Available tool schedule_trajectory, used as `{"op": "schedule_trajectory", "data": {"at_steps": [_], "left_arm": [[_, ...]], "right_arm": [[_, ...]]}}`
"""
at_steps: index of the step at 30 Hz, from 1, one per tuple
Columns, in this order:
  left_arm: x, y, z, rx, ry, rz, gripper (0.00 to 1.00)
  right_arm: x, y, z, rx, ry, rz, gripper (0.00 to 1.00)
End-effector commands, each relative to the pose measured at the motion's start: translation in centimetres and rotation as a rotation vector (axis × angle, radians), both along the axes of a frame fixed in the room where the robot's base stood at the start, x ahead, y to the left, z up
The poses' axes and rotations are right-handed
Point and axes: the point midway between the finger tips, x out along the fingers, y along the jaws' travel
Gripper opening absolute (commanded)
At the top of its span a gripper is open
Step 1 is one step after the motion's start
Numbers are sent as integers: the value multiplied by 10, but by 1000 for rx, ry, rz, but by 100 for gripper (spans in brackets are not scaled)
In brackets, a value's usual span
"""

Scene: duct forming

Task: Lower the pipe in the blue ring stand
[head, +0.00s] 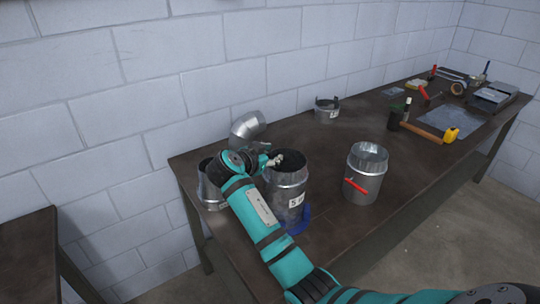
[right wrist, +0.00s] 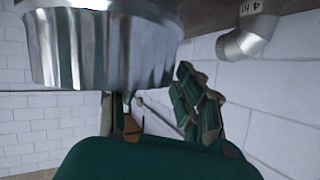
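A grey metal pipe (head: 289,183) with a white label and dark open top stands upright near the front edge of the workbench. The blue ring stand (head: 297,225) shows in part at its lower right; my right arm hides the rest. I cannot tell how deep the pipe sits in it. My right gripper (head: 272,159) is at the pipe's top rim, on its left side. In the right wrist view, its fingers (right wrist: 165,112) are apart, and a crimped metal pipe end (right wrist: 105,50) is close to the camera. My left gripper is not in view.
A pipe with a red clamp (head: 369,167) stands to the right. Another metal pipe (head: 208,190) and an elbow (head: 248,125) are left and behind. A short ring piece (head: 327,108) stands near the wall. Tools and a yellow container (head: 451,135) lie farther right on the workbench (head: 345,228).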

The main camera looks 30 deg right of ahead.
Motion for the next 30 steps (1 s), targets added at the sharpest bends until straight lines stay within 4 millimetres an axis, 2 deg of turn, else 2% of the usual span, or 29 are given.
{"op": "schedule_trajectory", "data": {"at_steps": [5,8,21,25,30], "left_arm": [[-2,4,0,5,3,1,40],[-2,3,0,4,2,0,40],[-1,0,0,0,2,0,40],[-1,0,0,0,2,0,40],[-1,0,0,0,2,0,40]], "right_arm": [[-1,3,0,2,2,1,33],[-6,11,4,3,0,1,33],[-46,80,40,5,-1,2,33],[-52,91,45,2,0,1,33],[-55,95,48,0,1,0,33]]}}
